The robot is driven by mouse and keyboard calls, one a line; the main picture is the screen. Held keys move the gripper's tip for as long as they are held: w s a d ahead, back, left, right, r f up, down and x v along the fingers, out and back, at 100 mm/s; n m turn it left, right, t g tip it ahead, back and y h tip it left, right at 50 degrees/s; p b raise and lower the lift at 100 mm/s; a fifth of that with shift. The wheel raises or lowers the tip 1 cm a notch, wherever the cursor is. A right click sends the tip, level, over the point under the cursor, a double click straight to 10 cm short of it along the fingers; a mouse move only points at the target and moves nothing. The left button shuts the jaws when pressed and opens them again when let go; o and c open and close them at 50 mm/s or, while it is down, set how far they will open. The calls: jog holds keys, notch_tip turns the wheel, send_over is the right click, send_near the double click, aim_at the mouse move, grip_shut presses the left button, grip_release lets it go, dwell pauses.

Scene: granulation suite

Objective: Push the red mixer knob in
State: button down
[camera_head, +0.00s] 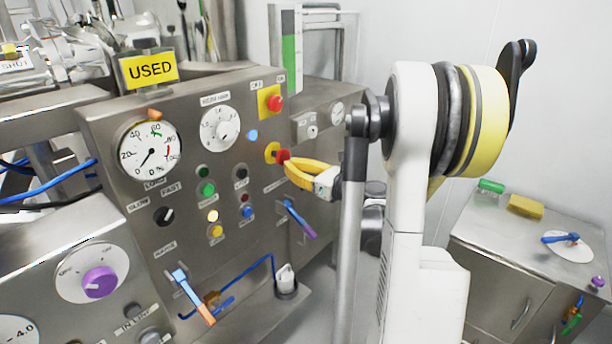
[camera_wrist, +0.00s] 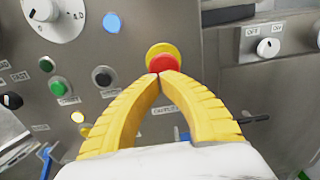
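A red knob with a yellow collar (camera_head: 283,155) sits on the steel control panel, right of the blue light. In the wrist view the red knob (camera_wrist: 161,63) is just beyond my fingertips, its lower part hidden by them. My gripper (camera_head: 289,161) has yellow fingers and points at this knob from the right. In the wrist view the gripper (camera_wrist: 158,75) has its tips together with nothing visible between them. The tips are at the knob's face; I cannot tell whether they touch it. Another red knob on a yellow plate (camera_head: 275,103) is higher up. Their labels are unreadable.
A dial gauge (camera_head: 150,150), a white rotary dial (camera_head: 221,128) and green (camera_head: 208,189) and black (camera_head: 241,172) buttons share the panel. A purple-ended lever (camera_head: 301,220) sticks out below the knob. A steel cabinet (camera_head: 490,235) stands at right.

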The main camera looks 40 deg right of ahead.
aim_at(283, 162)
jog(key=shift+w, duration=0.75)
jog(key=shift+w+a+r, duration=0.1)
jog(key=shift+w, duration=0.9)
